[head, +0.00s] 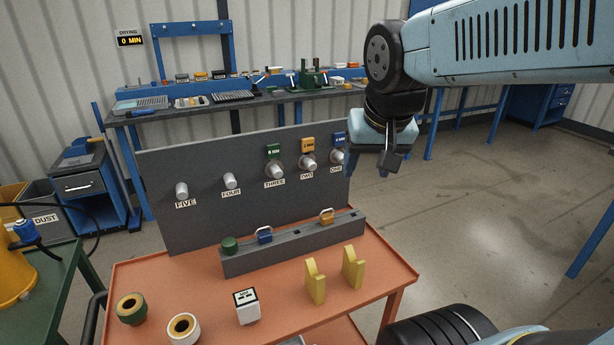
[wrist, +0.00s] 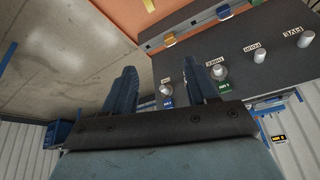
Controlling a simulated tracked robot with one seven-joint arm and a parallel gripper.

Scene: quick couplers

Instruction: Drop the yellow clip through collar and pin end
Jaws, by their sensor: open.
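The yellow clip (head: 326,216), a small block with a loop, sits in the grey rail in front of the upright panel. It also shows in the wrist view (wrist: 169,40). The panel carries several silver collared pin ends, among them ONE (head: 337,157), TWO (head: 308,160) and THREE (head: 275,170). Collar and pin detail is too small to tell. My gripper (head: 368,172) is open and empty, pointing down by the panel's right end, above and right of the yellow clip. In the wrist view its fingers (wrist: 161,75) hide pin TWO.
Two yellow upright pieces (head: 315,282), a white block (head: 247,307) and two rings (head: 184,328) stand on the orange cart top (head: 385,262).

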